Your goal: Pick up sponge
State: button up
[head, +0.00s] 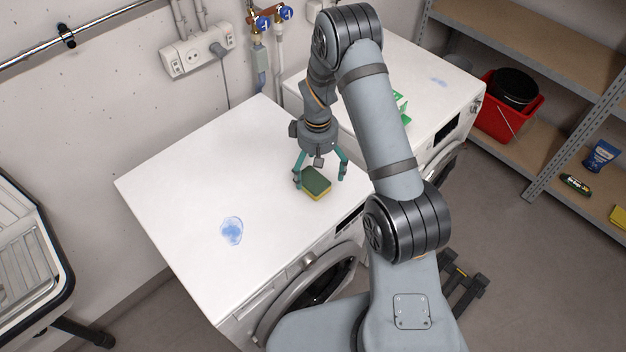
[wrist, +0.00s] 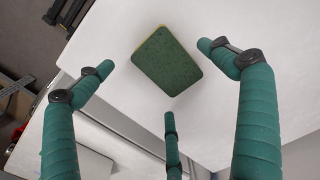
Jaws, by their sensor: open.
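The sponge (head: 315,183), yellow with a dark green top, lies flat on the white top of the left washing machine (head: 185,180), near its right front edge. My gripper (head: 320,178) is above it with its teal fingers open and spread. In the wrist view the sponge (wrist: 167,61) shows its green face, beyond and between the open fingertips. A third finger (wrist: 170,125) points towards it from below. The fingers look apart from the sponge; the exact height gap cannot be told.
A blue spill (head: 231,231) lies on the same top, left of the sponge. A second white machine (head: 440,75) stands to the right with a green and white item (head: 400,104) on it. Shelves with a red bucket (head: 505,118) are at the far right. The top's left part is clear.

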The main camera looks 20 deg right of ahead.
aim_at(316, 177)
jog(key=shift+a+f+p, duration=0.1)
jog(key=shift+f+p, duration=0.25)
jog(key=shift+f, duration=1.2)
jog(key=shift+c, duration=1)
jog(key=c, duration=0.6)
jog(key=shift+c, duration=0.4)
jog(key=shift+r, duration=0.1)
